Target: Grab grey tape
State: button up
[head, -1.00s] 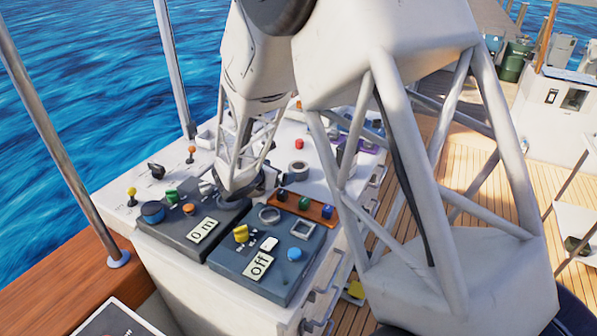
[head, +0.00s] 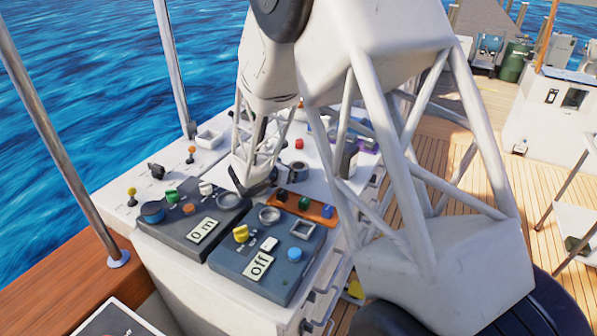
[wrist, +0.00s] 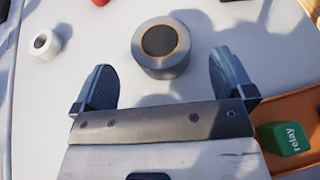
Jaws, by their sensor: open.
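The grey tape (wrist: 161,66) is a thick roll with a dark centre and a thin tan ring. It lies flat on the pale console top. In the wrist view it sits just beyond and roughly between my gripper's (wrist: 163,78) two dark fingers, which are spread apart with nothing between them. In the head view the tape (head: 298,171) shows just right of my gripper (head: 258,188), which hangs low over the console. The exact height of the fingers above the surface is hard to tell.
A smaller whitish roll (wrist: 45,44) lies to the left in the wrist view. A green relay block (wrist: 284,138) sits in an orange tray at the lower right. Dark control panels with knobs (head: 240,233) lie at the console's near side. A dark cup (head: 348,158) stands right of the tape.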

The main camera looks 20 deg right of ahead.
aim_at(298, 166)
jog(key=shift+x, duration=2.95)
jog(key=shift+c, duration=0.5)
jog(key=c, duration=0.9)
jog(key=shift+r, duration=0.15)
jog(key=shift+r, duration=4.85)
